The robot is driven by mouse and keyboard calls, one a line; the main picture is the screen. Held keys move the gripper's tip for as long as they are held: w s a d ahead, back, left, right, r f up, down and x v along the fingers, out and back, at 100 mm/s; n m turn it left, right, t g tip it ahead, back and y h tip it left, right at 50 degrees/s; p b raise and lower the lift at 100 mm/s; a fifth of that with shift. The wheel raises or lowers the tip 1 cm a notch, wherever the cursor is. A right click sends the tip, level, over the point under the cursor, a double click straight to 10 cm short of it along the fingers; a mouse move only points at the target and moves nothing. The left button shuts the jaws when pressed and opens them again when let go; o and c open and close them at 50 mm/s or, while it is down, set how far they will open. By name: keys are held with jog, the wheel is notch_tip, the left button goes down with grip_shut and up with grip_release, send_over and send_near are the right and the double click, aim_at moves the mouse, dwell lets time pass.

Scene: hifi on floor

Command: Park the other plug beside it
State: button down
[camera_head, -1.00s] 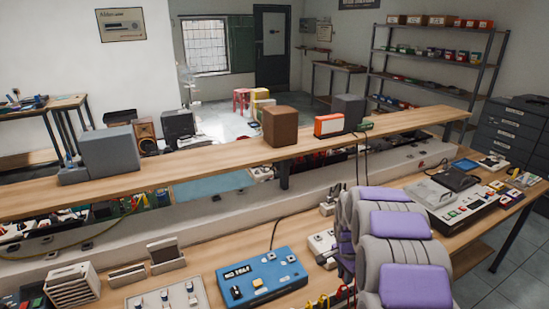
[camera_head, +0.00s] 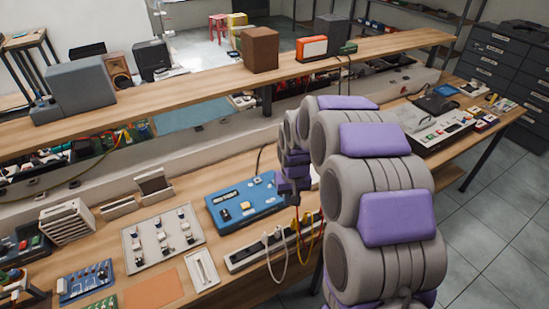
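A long power strip (camera_head: 246,256) lies along the front of the bench, just right of a small white tray. A plug with a white cord (camera_head: 267,240) stands in it, and the cord loops down over the bench edge. Yellow-corded plugs (camera_head: 297,226) stand farther right on the strip, close to my arm. My gripper (camera_head: 294,198) is small and dark at the end of my grey and purple arm, above the strip's right part and beside the blue box. Whether its fingers are open or hold a plug is too small to tell. My arm hides the strip's right end.
A blue device (camera_head: 242,200) sits behind the strip. A panel of switches (camera_head: 162,238) and a white tray (camera_head: 201,268) lie to the left. A raised wooden shelf (camera_head: 200,87) runs behind, with a brown box (camera_head: 261,50). A control console (camera_head: 440,132) stands at right.

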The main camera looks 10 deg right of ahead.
jog(key=shift+w+d+f+n+p, duration=0.55)
jog(key=shift+d+f, duration=0.4)
jog(key=shift+d, duration=1.7)
jog(key=shift+w+d+f+n+p, duration=0.3)
jog(key=shift+d+f+n, duration=0.55)
jog(key=shift+d, duration=1.8)
jog(key=shift+w+d+f+n+p, duration=0.45)
jog(key=shift+d+f, duration=0.6)
jog(key=shift+d, duration=1.6)
jog(key=shift+w+d+f+b, duration=0.1)
jog(key=shift+f+b, duration=0.25)
jog(key=shift+f, duration=0.4)
jog(key=shift+w+d+f+b, duration=0.1)
jog(key=shift+f+b, duration=0.2)
jog(key=shift+f, duration=0.45)
jog(key=shift+a, duration=0.1)
jog(key=shift+s, duration=0.1)
jog(key=shift+f, duration=0.95)
jog(key=c, duration=1)
grip_release()
